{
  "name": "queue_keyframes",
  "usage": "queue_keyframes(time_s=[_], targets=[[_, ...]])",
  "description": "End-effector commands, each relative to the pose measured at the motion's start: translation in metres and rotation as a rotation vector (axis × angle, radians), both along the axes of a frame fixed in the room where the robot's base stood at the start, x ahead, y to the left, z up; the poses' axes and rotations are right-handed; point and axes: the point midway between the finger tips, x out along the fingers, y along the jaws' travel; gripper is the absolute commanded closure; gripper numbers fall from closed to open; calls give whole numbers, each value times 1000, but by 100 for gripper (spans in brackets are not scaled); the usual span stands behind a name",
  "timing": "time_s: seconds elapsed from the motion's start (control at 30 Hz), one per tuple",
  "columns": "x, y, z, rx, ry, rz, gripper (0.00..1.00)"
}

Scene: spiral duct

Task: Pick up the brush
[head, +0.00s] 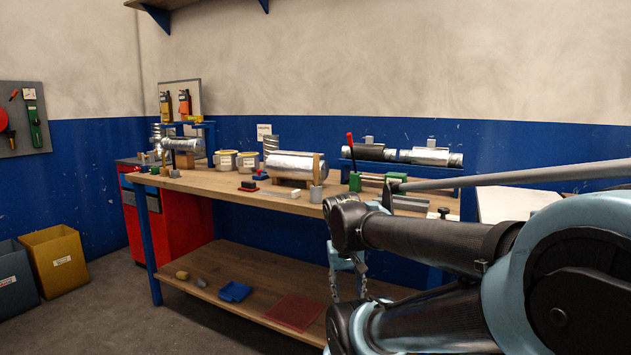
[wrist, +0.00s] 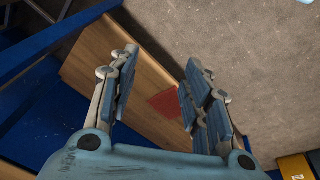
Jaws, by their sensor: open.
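A brown upright handle (head: 317,168), which may be the brush, stands in a small grey cup (head: 316,193) near the front edge of the workbench top. Its lower end is hidden in the cup, so I cannot tell for sure. My gripper (head: 346,268) hangs below the bench top, right of and lower than the cup, and is partly hidden by my arm. In the wrist view my gripper (wrist: 160,85) has its fingers apart with nothing between them. It points down toward the lower shelf, and no brush shows there.
The workbench (head: 225,187) carries a silver duct (head: 290,165), tins and a green clamp. Its lower shelf (head: 240,270) holds a blue tray (head: 235,291) and a red mat (head: 291,311), also in the wrist view (wrist: 165,104). A yellow bin (head: 57,262) stands left. Floor between is clear.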

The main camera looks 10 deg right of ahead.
Motion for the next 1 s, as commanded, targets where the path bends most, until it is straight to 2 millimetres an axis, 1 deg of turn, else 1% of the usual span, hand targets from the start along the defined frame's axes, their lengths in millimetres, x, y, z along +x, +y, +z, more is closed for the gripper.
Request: queue_keyframes(time_s=[0.03, 0.13, 0.27, 0.3, 0.37, 0.4, 0.53, 0.67, 0.7, 0.77, 0.87, 0.9, 0.97, 1.0], targets=[[11, -5, 11, -40, -1, -19, 56], [33, -17, 31, -129, -14, -81, 56], [65, -27, 58, -243, -52, -160, 56], [76, -29, 67, -278, -70, -183, 56], [93, -31, 79, -327, -100, -221, 56], [104, -32, 88, -360, -126, -244, 56], [142, -28, 117, -459, -217, -321, 56], [181, -17, 145, -544, -335, -396, 56], [193, -12, 154, -567, -375, -418, 56], [210, -2, 166, -598, -441, -450, 56], [238, 17, 187, -642, -559, -503, 56], [249, 26, 195, -655, -608, -522, 56], [264, 41, 207, -672, -686, -551, 56], [274, 51, 215, -680, -742, -571, 56]])
